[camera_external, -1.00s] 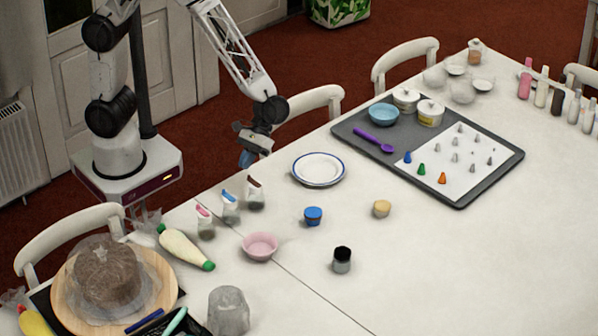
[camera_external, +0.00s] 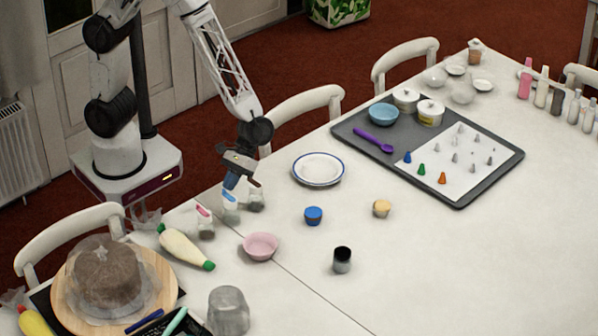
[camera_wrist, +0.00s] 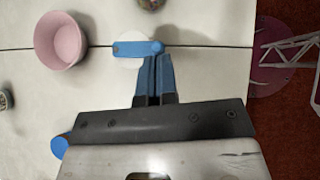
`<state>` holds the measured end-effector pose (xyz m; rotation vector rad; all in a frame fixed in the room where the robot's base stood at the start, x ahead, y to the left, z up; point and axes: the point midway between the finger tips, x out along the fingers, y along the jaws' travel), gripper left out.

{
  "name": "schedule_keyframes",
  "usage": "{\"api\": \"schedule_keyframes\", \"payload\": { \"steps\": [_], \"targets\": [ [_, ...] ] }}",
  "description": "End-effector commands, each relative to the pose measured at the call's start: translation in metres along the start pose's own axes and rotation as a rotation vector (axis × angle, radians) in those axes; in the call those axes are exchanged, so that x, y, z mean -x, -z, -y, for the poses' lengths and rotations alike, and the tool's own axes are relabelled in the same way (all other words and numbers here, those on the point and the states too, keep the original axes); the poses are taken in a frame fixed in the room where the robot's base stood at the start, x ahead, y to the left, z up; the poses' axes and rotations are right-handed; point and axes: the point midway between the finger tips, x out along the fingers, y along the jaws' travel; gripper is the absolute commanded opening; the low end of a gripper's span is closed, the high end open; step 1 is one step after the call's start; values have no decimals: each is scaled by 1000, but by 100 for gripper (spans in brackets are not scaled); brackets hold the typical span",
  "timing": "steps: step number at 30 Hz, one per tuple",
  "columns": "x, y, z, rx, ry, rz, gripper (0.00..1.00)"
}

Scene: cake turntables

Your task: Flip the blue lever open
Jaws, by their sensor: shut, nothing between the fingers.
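The blue lever (camera_external: 230,198) tops a small pale jar in the external view, the middle one of a row of three. In the wrist view the blue lever (camera_wrist: 135,48) lies across the picture, with its round end at the right over my fingertips. My gripper (camera_external: 231,184) is shut and empty, pointing down right at the lever. In the wrist view my gripper's blue fingertips (camera_wrist: 154,58) meet the lever's round end; I cannot tell whether they touch. The jar below is mostly hidden.
A jar with a pink lever (camera_external: 204,214) stands left of the blue one. A third jar (camera_external: 256,200) stands close on the right, partly behind my gripper. A plate (camera_external: 318,169) lies farther right.

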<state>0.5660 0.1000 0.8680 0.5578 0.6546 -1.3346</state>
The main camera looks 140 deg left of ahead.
Motion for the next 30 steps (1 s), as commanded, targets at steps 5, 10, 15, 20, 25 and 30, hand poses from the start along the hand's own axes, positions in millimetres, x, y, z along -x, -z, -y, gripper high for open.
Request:
{"api": "schedule_keyframes", "payload": {
  "steps": [5, 10, 15, 20, 25, 30],
  "targets": [
    [0, 0, 0, 0, 0, 0, 0],
    [0, 0, 0, 3, -3, 0, 0],
    [-1, -1, 1, 21, -22, 0, 0],
    [-1, -2, 2, 37, -37, 2, 0],
    [-2, -2, 2, 50, -50, 1, 0],
    [-3, -4, 4, 70, -71, 2, 0]
  ]
}}
